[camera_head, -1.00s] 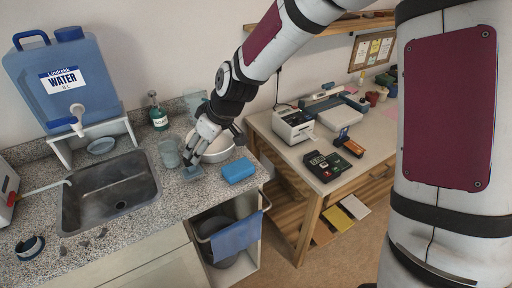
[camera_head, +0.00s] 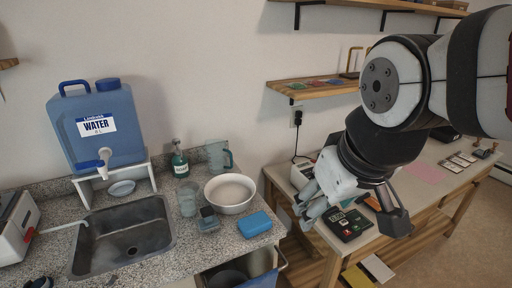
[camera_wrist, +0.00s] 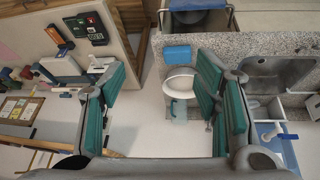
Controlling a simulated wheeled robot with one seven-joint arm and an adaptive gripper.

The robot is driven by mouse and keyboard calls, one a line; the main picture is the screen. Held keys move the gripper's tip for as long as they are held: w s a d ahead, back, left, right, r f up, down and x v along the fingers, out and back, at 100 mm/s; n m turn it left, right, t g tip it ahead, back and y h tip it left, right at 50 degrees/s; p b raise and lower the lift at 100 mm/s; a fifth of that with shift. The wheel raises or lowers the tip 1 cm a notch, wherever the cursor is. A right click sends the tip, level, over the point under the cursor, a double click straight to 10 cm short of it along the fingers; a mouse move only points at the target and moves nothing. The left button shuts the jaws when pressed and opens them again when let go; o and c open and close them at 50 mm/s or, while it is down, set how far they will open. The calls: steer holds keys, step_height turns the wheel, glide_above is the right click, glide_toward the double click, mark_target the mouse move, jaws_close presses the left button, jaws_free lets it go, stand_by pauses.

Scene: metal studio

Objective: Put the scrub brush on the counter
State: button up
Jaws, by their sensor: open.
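A small grey-blue block with a dark top, which looks like the scrub brush (camera_head: 208,220), rests on the speckled counter (camera_head: 185,255). It sits between the sink and the blue sponge-like block, in front of the white bowl. My gripper (camera_head: 352,212) is open and empty, up in the air to the right of the counter and apart from the brush. In the wrist view its two green-padded fingers (camera_wrist: 162,92) are spread wide with nothing between them. I cannot make out the brush in the wrist view; the right finger may hide it.
On the counter stand a white bowl (camera_head: 230,193), a blue block (camera_head: 254,224), a glass (camera_head: 188,198), a pitcher (camera_head: 217,155) and a green bottle (camera_head: 180,162). The sink (camera_head: 122,238) is left. A wooden table (camera_head: 400,212) with devices stands right, under a shelf (camera_head: 318,88).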

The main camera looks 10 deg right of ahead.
steer(key=shift+m, duration=0.9)
steer(key=s, duration=0.1)
steer(key=s+d, duration=0.1)
steer(key=s, duration=0.3)
steer(key=shift+s+d+r, duration=0.2)
steer(key=shift+d, duration=0.2)
steer(key=shift+c, duration=0.3)
